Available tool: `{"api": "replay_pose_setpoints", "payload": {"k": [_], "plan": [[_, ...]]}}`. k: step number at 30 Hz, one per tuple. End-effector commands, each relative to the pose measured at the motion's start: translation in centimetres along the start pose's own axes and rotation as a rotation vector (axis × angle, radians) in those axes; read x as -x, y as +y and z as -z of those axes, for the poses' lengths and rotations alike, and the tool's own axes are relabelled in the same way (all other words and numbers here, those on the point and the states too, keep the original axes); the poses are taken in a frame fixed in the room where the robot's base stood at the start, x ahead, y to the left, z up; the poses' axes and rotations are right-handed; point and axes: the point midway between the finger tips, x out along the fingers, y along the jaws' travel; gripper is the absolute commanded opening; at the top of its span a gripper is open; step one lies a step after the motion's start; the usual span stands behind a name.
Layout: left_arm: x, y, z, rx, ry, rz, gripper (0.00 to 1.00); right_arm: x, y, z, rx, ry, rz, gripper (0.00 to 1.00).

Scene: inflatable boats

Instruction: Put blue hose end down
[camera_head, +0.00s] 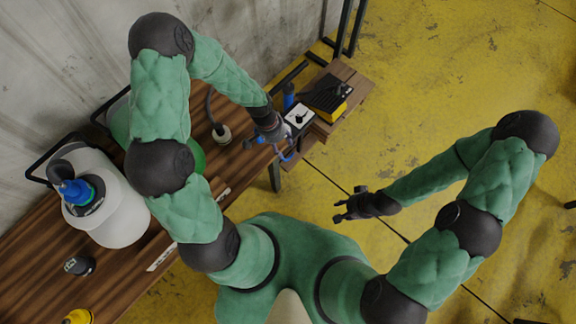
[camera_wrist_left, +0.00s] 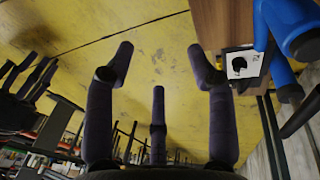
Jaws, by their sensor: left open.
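My left gripper (camera_head: 273,136) is at the right end of the wooden workbench. In the left wrist view its fingers (camera_wrist_left: 160,50) are spread apart with nothing between them. A blue hose piece (camera_head: 290,154) shows right beside the left gripper in the head view, partly hidden by it. In the left wrist view, thick blue tubing (camera_wrist_left: 283,22) is at the upper right, outside the fingers. Whether the hose end touches the bench cannot be told. My right gripper (camera_head: 352,205) hangs over the yellow floor, empty, its fingers apart.
A white card-like box (camera_head: 299,116) and a black-and-yellow device (camera_head: 328,97) are by the left gripper.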

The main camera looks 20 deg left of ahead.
Motion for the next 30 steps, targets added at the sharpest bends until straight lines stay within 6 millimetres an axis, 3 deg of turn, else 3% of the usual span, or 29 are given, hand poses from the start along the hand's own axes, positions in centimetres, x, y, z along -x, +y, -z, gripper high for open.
{"api": "replay_pose_setpoints", "payload": {"k": [1, 6, 12, 19, 30], "plan": [[-1.7, 1.6, -1.1, 0.046, -0.001, -0.034, 0.56, 0.0, 0.0, 0.0, 0.0, 0.0, 0.0, 0.4], [-5.5, 5.7, -4.2, 0.233, 0.023, -0.098, 0.56, 0.0, 0.0, 0.0, 0.0, 0.0, 0.0, 0.4], [-8.1, 8.5, -8.1, 0.419, 0.029, -0.106, 0.56, 0.0, 0.0, 0.0, 0.0, 0.0, 0.0, 0.4], [-8.8, 9.3, -10.0, 0.503, 0.033, -0.091, 0.56, 0.0, 0.0, 0.0, 0.0, 0.0, 0.0, 0.4], [-8.8, 9.3, -10.1, 0.505, 0.033, -0.09, 0.56, 0.0, 0.0, 0.0, 0.0, 0.0, 0.0, 0.4]]}}
